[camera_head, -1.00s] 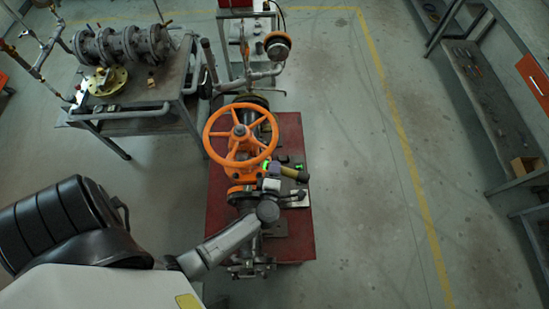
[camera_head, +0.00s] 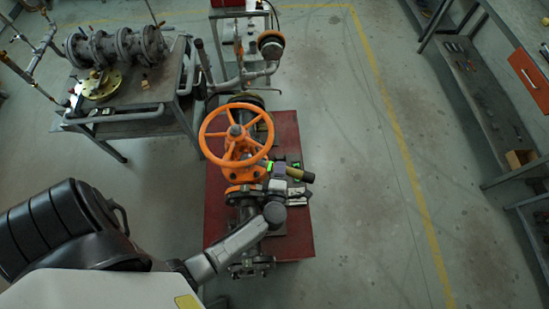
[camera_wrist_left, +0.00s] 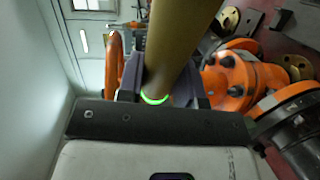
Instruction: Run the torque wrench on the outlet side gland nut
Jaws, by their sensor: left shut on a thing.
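My left gripper (camera_head: 280,172) is shut on an olive-brass cylindrical tool, which I take for the torque wrench (camera_head: 300,174). The tool has a glowing green ring and points right, just beside the valve body. In the left wrist view, the wrench (camera_wrist_left: 175,40) runs up between the dark fingers of the left gripper (camera_wrist_left: 160,80). The orange gate valve (camera_head: 243,172) with its spoked handwheel (camera_head: 236,135) stands just left of the gripper. Its orange flange also shows in the left wrist view (camera_wrist_left: 230,82). I cannot make out the outlet side gland nut. My right gripper is out of view.
The valve stands on a red bench (camera_head: 290,135). A grey table (camera_head: 160,95) with flanged pipework is at the back left. A gauge on piping (camera_head: 270,44) rises behind the valve. Grey shelving (camera_head: 480,90) lines the right; the floor between is clear.

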